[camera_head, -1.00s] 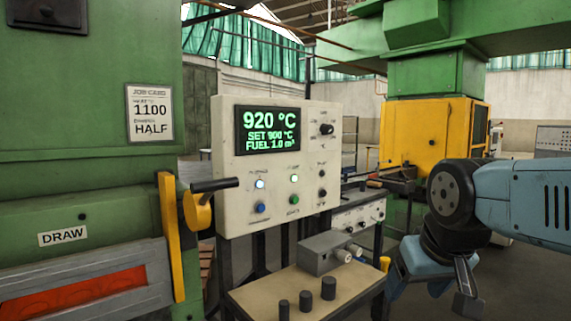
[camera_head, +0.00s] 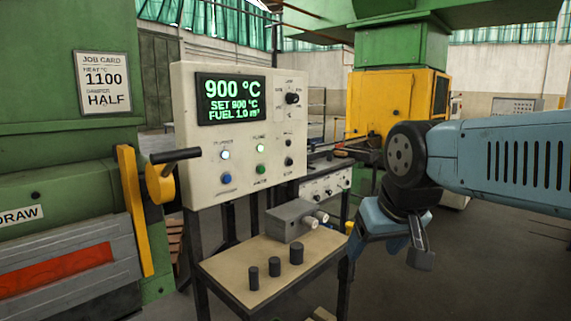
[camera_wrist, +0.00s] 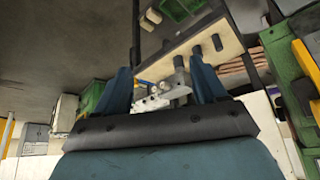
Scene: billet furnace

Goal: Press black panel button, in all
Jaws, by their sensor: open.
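The pale control panel (camera_head: 237,130) stands at centre left in the head view. Its screen (camera_head: 231,99) reads 900 °C, SET 900 °C, FUEL 1.0 m³. A large black knob (camera_head: 292,98) sits at upper right. Below it are two small black controls, one upper (camera_head: 288,143) and one lower (camera_head: 289,161); their labels are too small to read. A blue button (camera_head: 227,179) and a green button (camera_head: 261,169) sit under two lit lamps. My gripper (camera_head: 396,245) is open and empty, right of the panel and apart from it; its fingers also show in the wrist view (camera_wrist: 163,76).
A small table (camera_head: 225,262) with black cylinders (camera_head: 275,261) and a grey box (camera_head: 295,220) stands below the panel. A yellow lever (camera_head: 158,180) with a black handle projects beside the panel's left edge. The furnace (camera_head: 55,190) stands left. Open floor lies right.

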